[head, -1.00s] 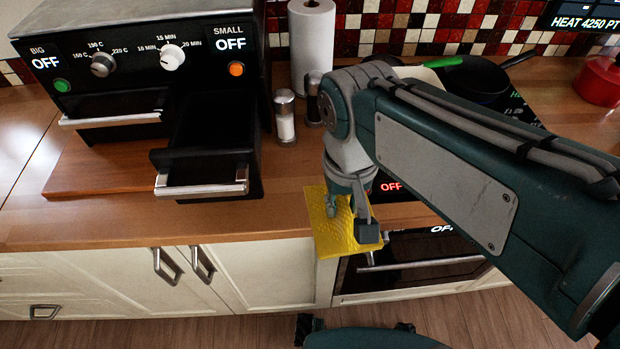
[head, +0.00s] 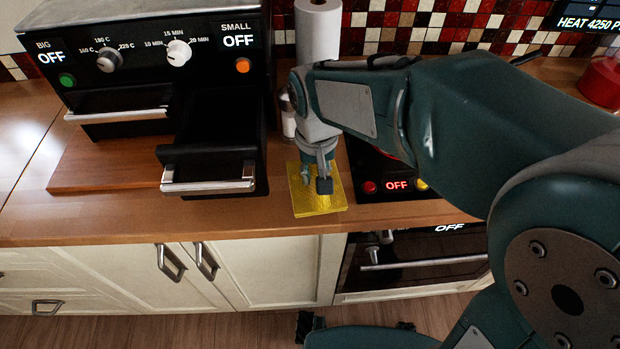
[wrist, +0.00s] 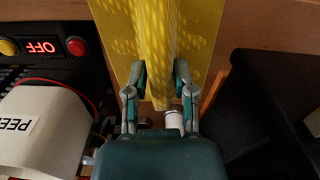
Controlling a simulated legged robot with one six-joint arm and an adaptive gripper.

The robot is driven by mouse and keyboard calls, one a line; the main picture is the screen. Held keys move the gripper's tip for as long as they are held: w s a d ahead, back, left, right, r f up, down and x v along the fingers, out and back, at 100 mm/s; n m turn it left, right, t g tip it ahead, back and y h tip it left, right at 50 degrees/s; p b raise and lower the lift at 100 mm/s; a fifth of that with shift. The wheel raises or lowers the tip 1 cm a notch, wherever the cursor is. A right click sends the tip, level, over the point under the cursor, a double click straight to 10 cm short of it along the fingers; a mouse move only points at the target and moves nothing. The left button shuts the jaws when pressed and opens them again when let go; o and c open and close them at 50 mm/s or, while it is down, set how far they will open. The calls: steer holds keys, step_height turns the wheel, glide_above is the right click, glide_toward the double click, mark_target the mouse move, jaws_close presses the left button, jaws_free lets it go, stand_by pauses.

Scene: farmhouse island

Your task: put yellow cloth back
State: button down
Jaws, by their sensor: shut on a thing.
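The yellow cloth (head: 307,202) is a flat, textured square at the front of the wooden counter, between the open oven drawer and the stove controls. I cannot tell whether it touches the counter. My gripper (head: 317,182) points down at it and is shut on it. In the wrist view, the fingers of my gripper (wrist: 157,85) pinch a raised fold of the yellow cloth (wrist: 205,30) from both sides. The part of the cloth behind my wrist is hidden.
The black toaster oven (head: 150,60) stands left with its small drawer (head: 215,150) pulled out. A shaker (head: 288,118) and a paper towel roll (head: 318,35) stand behind my gripper. The stove panel (head: 400,183) is right. A white label-bearing object (wrist: 40,130) shows in the wrist view.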

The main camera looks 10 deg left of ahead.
mark_target(311, 174)
steer(key=w+f, duration=0.1)
steer(key=w+a+f, duration=0.1)
steer(key=f, duration=0.1)
steer(key=shift+w, duration=0.1)
steer(key=shift+w+a+f, duration=0.1)
steer(key=shift+f, duration=0.7)
steer(key=shift+w+a+f, duration=0.1)
steer(key=shift+f, duration=0.65)
steer(key=shift+f, duration=0.15)
steer(key=shift+c, duration=2.3)
jaws_free()
steer(key=r, duration=1)
steer(key=shift+s+d+r, duration=0.2)
steer(key=shift+r, duration=0.2)
steer(key=s+d+r+m+t, duration=0.1)
steer(key=s+d+r+t, duration=0.1)
steer(key=s+d, duration=0.4)
steer(key=s+d+r+m+t, duration=0.1)
steer(key=s+d, duration=0.5)
steer(key=d, duration=0.8)
steer(key=shift+s+d+r+m+t, duration=0.35)
steer(key=shift+m+t, duration=0.35)
steer(key=shift+t, duration=0.6)
